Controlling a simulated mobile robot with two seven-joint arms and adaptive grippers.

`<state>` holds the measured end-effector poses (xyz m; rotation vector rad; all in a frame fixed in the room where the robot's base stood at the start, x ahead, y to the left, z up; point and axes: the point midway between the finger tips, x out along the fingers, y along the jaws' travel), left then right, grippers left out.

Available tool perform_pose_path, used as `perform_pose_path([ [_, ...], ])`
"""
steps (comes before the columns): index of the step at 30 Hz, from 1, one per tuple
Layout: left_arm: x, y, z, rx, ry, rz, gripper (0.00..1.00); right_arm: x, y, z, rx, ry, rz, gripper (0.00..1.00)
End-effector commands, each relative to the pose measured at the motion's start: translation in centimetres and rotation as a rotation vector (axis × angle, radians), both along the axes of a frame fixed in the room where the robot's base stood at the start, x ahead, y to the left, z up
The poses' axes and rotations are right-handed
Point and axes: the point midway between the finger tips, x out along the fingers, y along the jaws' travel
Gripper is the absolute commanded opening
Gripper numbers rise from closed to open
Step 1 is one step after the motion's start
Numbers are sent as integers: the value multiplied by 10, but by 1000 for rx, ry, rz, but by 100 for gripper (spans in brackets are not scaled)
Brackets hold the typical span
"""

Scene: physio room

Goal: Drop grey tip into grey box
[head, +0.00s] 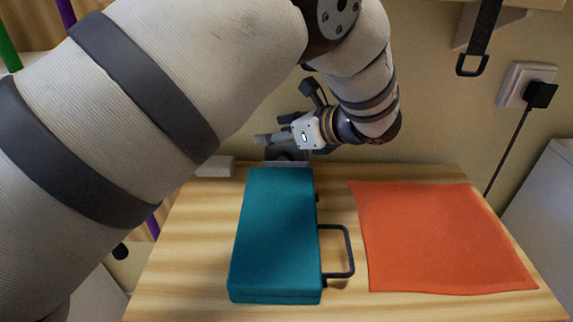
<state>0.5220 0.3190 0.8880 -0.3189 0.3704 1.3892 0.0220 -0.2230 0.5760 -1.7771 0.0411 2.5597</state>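My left gripper (284,137) is small in the head view, above the far end of the teal case, and points left. A short grey piece (264,139) shows at its end. I cannot tell whether this is the grey tip or a finger pad, or whether the fingers are closed on it. A grey box (287,158) stands just below the gripper, at the back edge of the table behind the case. The case and gripper partly hide it, and its inside does not show. My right gripper is not in view.
A teal case (272,235) with a dark handle lies on the wooden table (190,250). An orange cloth (436,237) lies to its right. A pale block (214,166) is at the back left. The wall with a plug (540,94) is close behind.

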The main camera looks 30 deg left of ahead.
Motion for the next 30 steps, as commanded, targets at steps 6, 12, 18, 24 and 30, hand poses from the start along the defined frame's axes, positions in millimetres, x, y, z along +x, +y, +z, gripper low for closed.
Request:
perform_pose_path([
  [6,0,-3,2,1,-1,-2,51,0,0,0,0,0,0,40],
  [12,-5,-43,22,2,-5,-5,51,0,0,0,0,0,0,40],
  [18,-13,-87,42,0,-1,-3,51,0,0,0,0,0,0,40],
  [24,-17,-106,52,-1,0,0,51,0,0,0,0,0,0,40],
  [30,-17,-107,52,0,0,0,51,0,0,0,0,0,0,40],
])
